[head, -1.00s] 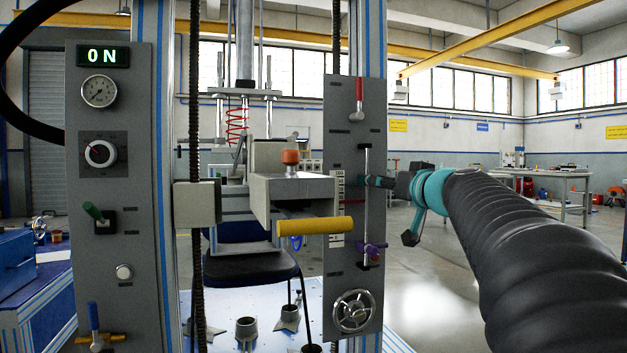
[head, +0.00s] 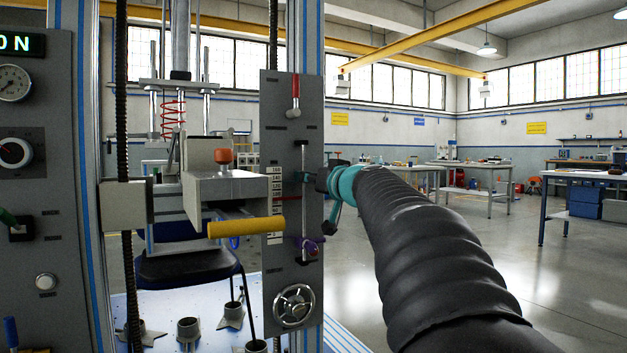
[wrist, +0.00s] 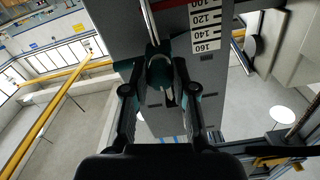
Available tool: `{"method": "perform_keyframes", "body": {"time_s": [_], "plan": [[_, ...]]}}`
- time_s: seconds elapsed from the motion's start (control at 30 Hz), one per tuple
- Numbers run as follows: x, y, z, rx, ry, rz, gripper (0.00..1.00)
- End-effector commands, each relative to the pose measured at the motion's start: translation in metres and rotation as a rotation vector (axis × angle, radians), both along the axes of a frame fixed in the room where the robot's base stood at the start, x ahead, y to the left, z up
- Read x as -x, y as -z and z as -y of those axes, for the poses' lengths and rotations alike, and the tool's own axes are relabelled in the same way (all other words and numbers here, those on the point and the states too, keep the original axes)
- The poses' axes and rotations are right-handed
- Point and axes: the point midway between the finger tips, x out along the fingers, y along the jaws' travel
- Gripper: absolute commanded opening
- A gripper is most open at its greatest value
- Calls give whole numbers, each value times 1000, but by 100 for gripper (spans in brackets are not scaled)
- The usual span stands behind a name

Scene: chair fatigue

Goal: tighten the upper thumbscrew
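The upper thumbscrew (head: 304,176) is teal and sits on the vertical rod of the right grey panel (head: 282,90), beside the printed scale. In the head view it is mostly hidden by my gripper (head: 314,178), which meets the panel from the right. In the wrist view the thumbscrew (wrist: 159,70) lies between the two fingertips of my gripper (wrist: 158,77). The fingers stand apart on either side of it, with a narrow gap seeming to show. A purple lower thumbscrew (head: 311,245) sits further down the same rod.
A yellow padded bar (head: 246,227) juts out to the left. Open floor lies to the right, with workbenches (head: 590,174) beyond.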

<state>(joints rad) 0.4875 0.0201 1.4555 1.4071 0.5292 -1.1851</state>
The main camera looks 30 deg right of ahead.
Motion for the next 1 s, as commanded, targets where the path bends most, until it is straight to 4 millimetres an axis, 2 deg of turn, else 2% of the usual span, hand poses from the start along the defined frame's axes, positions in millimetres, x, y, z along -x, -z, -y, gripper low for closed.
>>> {"method": "perform_keyframes", "body": {"time_s": [0.27, 0.47, 1.0], "plan": [[0, 1, 0, -19, 0, -1, 0], [0, 2, 0, -99, 0, -3, 0], [0, 1, -1, -573, 0, -20, 0]]}}
